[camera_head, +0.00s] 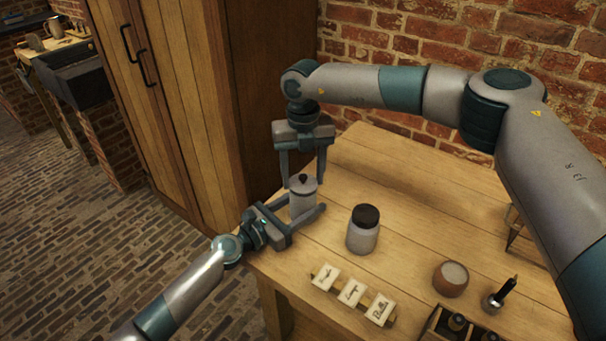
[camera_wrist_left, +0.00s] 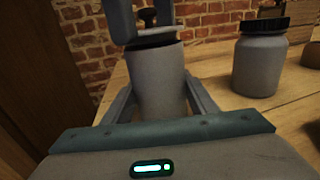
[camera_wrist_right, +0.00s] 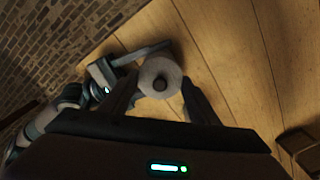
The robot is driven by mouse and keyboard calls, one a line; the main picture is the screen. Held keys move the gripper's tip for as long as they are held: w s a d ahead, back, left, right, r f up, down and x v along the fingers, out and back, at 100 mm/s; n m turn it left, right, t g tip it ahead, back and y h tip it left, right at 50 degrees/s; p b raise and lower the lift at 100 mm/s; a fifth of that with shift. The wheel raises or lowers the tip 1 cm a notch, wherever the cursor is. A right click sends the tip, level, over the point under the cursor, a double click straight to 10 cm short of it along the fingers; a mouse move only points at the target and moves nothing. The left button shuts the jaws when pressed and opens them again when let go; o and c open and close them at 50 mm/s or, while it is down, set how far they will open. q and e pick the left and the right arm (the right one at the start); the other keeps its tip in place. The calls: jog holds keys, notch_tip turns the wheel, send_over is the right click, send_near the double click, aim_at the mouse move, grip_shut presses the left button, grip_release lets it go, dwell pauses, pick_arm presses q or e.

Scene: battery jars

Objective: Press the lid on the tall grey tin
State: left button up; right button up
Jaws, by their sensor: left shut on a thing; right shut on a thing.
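The tall grey tin (camera_head: 302,206) stands upright near the table's left corner; it also shows in the left wrist view (camera_wrist_left: 158,85). My left gripper (camera_head: 300,212) is shut around the tin's body from the side. The pale lid (camera_wrist_right: 152,72) with a dark knob (camera_wrist_right: 160,84) sits at the top of the tin. In the left wrist view a dark band shows between the lid and the tin's body; I cannot tell whether the lid is fully seated. My right gripper (camera_head: 303,183) points down from above and is shut on the lid. One of its fingers hides part of the lid.
A grey jar with a black lid (camera_head: 363,230) stands right of the tin. Lettered tiles (camera_head: 352,292), a round wooden pot (camera_head: 451,279), a small holder with a pen (camera_head: 497,300) and a dark box (camera_head: 440,325) lie nearer the front.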

jog(key=shift+f, duration=0.6)
dwell(0.3)
jog(key=o, duration=1.1)
notch_tip(320, 180, up, 12)
pick_arm(q)
jog(key=o, duration=1.6)
